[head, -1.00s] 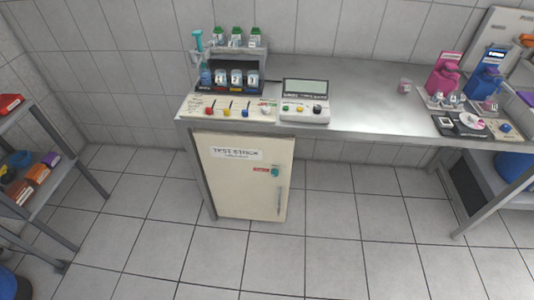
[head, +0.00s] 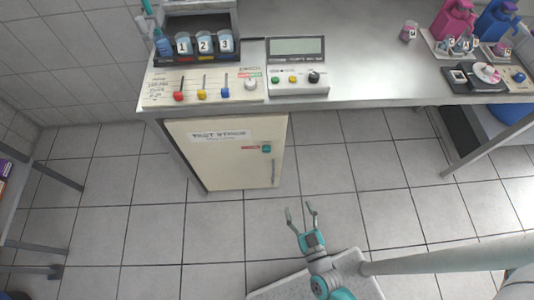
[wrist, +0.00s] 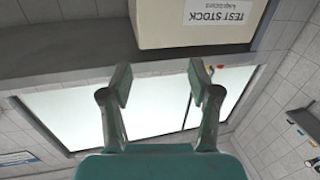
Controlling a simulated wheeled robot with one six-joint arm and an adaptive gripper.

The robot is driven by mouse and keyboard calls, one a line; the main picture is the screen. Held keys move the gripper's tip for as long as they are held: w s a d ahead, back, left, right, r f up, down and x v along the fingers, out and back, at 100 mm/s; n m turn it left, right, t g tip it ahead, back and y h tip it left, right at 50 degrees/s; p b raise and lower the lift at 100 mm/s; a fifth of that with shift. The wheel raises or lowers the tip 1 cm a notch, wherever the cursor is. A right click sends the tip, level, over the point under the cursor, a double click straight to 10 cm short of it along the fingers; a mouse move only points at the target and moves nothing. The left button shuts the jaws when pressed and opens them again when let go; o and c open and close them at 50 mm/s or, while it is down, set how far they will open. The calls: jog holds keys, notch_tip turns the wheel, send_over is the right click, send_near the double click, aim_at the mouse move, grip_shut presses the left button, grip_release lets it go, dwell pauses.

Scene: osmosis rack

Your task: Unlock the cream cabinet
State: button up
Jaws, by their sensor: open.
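The cream cabinet (head: 222,165) stands shut under the left part of the bench, with a TEST STOCK label on its door. On the right of the door are a small teal knob (head: 267,149), a red tag (head: 250,148) beside it and a vertical handle (head: 273,173). My gripper (head: 298,208) is open and empty, in front of and apart from the cabinet, to the right of its handle. In the wrist view my open gripper (wrist: 160,76) has the cabinet (wrist: 165,25) with its upside-down label beyond it; the knob does not show there.
The metal bench (head: 370,80) carries a slider panel (head: 215,90), a device with a screen (head: 298,68) and numbered jars (head: 204,44). Pink and blue bottles stand at the right. A shelf (head: 40,215) is at the far left. The tiled floor before the cabinet is clear.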

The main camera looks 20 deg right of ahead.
aim_at(267, 152)
jog(key=w+a+f+m+h, duration=0.1)
jog(key=w+a+f+h, duration=0.1)
jog(key=w+f, duration=0.45)
jog(key=w+a+f+h, duration=0.1)
jog(key=w+f+h, duration=0.15)
jog(key=w, duration=0.75)
jog(key=shift+g, duration=0.3)
jog(key=x, duration=1.1)
jog(key=shift+w+a+f, duration=0.1)
jog(key=shift+a+f, duration=0.2)
jog(key=shift+f, duration=0.1)
jog(key=c, duration=1.2)
